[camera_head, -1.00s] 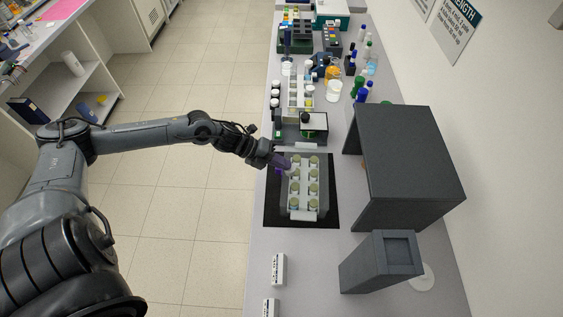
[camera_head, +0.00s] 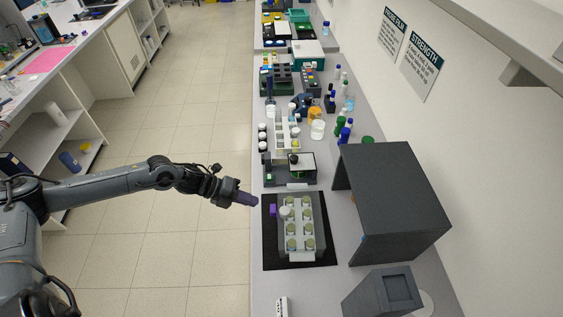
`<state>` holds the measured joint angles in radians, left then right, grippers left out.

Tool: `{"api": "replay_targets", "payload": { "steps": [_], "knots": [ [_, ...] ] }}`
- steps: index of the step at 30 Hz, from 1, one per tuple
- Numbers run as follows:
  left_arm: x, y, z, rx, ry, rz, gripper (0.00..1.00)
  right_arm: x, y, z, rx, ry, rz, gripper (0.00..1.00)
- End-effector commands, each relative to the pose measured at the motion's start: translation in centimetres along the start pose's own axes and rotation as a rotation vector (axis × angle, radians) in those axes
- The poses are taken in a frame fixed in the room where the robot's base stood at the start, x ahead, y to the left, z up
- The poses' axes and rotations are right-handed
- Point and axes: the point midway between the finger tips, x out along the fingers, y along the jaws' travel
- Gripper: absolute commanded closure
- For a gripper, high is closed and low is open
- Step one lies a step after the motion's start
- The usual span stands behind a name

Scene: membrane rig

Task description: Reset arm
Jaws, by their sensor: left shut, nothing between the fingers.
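My left arm comes in from the left. The membrane rig (camera_head: 300,257) is a grey block with two rows of round pale-green-topped cups, standing on a black mat (camera_head: 271,257). A small purple piece (camera_head: 273,211) shows at the rig's left side, with a white round part beside it near the upper left cup. My right gripper is not in view.
A large dark grey box-like housing (camera_head: 394,200) stands right of the rig, with a smaller grey block (camera_head: 385,293) in front. A small instrument (camera_head: 290,168) and several bottles stand behind the rig. The floor aisle left of the bench is clear.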

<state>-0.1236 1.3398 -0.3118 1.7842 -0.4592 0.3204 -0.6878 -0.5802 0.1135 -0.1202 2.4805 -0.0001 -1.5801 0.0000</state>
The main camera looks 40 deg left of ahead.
Motion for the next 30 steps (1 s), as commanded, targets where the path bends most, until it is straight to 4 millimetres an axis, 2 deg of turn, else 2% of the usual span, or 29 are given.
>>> {"api": "replay_targets", "payload": {
  "steps": [5,8,11,12,15,18,21,24,27,30],
  "knots": [
    [0.7,1.3,-1.5,-0.033,0.023,0.000,1.00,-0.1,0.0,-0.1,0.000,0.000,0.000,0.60],
    [2.6,2.6,-4.2,-0.101,0.056,-0.036,1.00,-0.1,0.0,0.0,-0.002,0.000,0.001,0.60],
    [5.4,2.6,-8.8,-0.187,0.110,-0.116,1.00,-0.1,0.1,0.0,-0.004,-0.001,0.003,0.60],
    [6.6,2.0,-10.9,-0.223,0.129,-0.162,1.00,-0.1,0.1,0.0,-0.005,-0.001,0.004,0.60],
    [9.3,0.1,-15.4,-0.329,0.126,-0.256,1.00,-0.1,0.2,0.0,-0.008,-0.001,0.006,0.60],
    [11.3,-2.1,-18.4,-0.472,0.063,-0.314,1.00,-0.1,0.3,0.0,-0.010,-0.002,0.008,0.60],
    [12.4,-4.2,-20.0,-0.657,-0.038,-0.340,1.00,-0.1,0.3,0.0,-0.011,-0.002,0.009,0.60],
    [12.4,-5.5,-20.4,-0.890,-0.168,-0.334,1.00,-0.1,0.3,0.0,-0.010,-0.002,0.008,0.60],
    [11.2,-5.6,-20.2,-1.152,-0.312,-0.296,1.00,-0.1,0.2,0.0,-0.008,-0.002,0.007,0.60],
    [9.3,-4.7,-20.2,-1.403,-0.448,-0.232,1.00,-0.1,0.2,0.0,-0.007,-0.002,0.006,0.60]
  ]
}}
